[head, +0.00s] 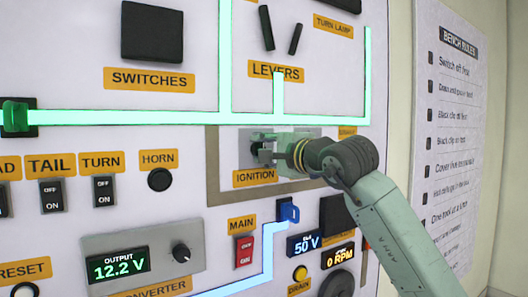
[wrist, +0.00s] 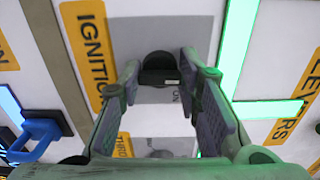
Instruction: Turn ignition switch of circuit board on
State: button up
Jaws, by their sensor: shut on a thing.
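The ignition switch is a dark round knob with a bar-shaped handle, on a grey plate above the yellow IGNITION label (head: 255,178). In the wrist view the ignition switch (wrist: 158,66) sits between my fingertips, with the label (wrist: 88,45) to its left. My gripper (head: 266,150) reaches in from the right and is shut on the switch's handle, one finger on each side. The gripper also shows in the wrist view (wrist: 160,78). In the head view my fingers partly cover the knob, so its turn angle is unclear there.
A red MAIN switch (head: 243,251) and a blue lever (head: 288,211) are below. The HORN button (head: 159,179) is to the left. Displays read 12.2 V (head: 118,265), 50 V (head: 304,243) and 0 RPM (head: 340,257). Glowing green strips (head: 150,118) run above the switch.

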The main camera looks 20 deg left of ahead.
jog(key=shift+f, duration=0.1)
jog(key=m+b, duration=0.7)
jog(key=m, duration=0.4)
jog(key=shift+m, duration=0.4)
dwell(0.4)
jog(key=o, duration=1.1)
jog(key=shift+d, duration=0.1)
jog(key=v, duration=1.2)
jog(key=shift+s, duration=0.1)
